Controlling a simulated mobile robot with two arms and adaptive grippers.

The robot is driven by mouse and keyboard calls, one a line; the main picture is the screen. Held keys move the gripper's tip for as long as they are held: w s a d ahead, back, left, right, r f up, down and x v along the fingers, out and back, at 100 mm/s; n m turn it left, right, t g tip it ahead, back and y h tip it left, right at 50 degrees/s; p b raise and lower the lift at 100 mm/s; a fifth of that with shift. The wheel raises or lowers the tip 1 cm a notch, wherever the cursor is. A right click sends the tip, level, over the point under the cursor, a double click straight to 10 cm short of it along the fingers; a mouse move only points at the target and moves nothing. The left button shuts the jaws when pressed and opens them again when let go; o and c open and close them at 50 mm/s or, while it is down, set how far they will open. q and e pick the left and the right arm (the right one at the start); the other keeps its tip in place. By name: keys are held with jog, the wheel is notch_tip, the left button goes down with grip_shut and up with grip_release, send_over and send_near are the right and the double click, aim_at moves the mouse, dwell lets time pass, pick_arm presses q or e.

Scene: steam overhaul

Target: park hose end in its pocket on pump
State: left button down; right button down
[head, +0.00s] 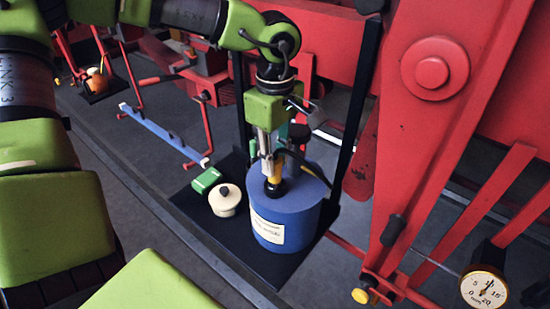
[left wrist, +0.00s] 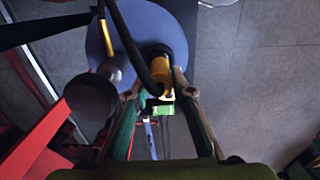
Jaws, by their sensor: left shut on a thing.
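The pump is a blue drum (head: 302,221) with a pale label, standing on a black tray; its round top also shows in the left wrist view (left wrist: 205,25). My left gripper (head: 268,158) is above the drum's top, shut on the yellow hose end (head: 275,167). In the left wrist view the hose end (left wrist: 160,70) sits between my fingertips (left wrist: 157,84). A black hose (head: 308,163) curves from it. A dark round piece (head: 275,188) on the drum's top lies just under the hose end; whether the end is inside it I cannot tell. My right gripper is out of view.
A cream lidded pot (head: 225,202) and a green block (head: 206,180) stand left of the pump on the black tray (head: 252,258). Red machinery (head: 440,130) and a dial gauge (head: 485,288) are at right. A dark round knob (left wrist: 92,100) shows left of my fingers in the left wrist view.

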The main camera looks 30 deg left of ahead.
pick_arm(q)
jog(key=shift+f+b, duration=0.4)
jog(key=shift+f, duration=0.05)
jog(key=c, duration=1.7)
grip_release()
notch_tip(320, 180, up, 12)
jog(key=shift+r, duration=0.1)
